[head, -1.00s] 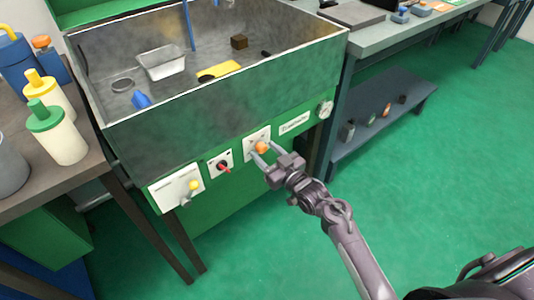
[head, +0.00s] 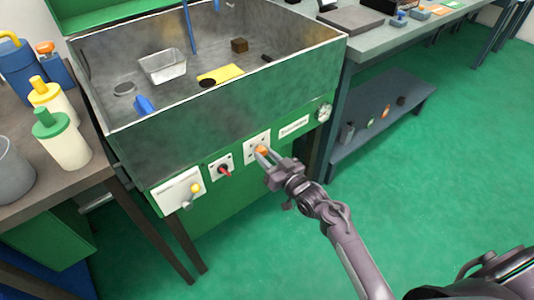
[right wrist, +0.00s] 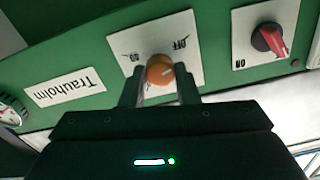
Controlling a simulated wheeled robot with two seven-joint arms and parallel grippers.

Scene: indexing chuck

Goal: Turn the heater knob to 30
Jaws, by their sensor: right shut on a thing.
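The heater knob (head: 262,150) is orange and sits on a white plate (head: 251,142) on the green front panel of the metal basin. In the right wrist view the knob (right wrist: 160,70) shows a pale pointer line, and its plate (right wrist: 190,44) bears markings including "OFF"; the other marks are too small to read surely. My right gripper (head: 264,154) is at the panel, with its fingers on either side of the knob and shut on it. In the right wrist view the fingertips (right wrist: 159,84) partly hide the knob's lower edge. My left gripper is not in view.
Green floor lies open at right.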

